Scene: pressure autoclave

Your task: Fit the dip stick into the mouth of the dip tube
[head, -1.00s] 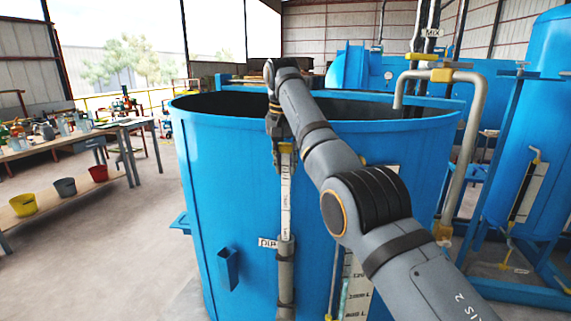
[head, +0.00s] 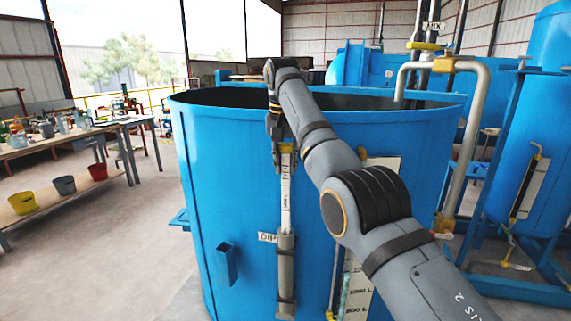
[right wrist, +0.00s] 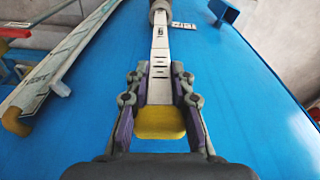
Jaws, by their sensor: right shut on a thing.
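The dip stick (head: 286,192) is a white, marked strip with a yellow grip at its top. It hangs upright in front of the blue tank (head: 340,148). My right gripper (head: 281,158) is shut on its top end; the yellow grip (right wrist: 162,123) shows between the fingers in the right wrist view. The dip tube (head: 286,268) is a grey upright pipe on the tank's front, beside a DIP label (head: 267,237). The stick's lower end meets the tube mouth and appears to be inside it; the tip is hidden. My left gripper is not in view.
A blue holder (head: 226,265) is fixed on the tank left of the tube. A litre-marked gauge board (head: 358,290) stands to the right. A bent grey pipe (head: 470,135) stands at the tank's right. A workbench (head: 75,142) with buckets is far left.

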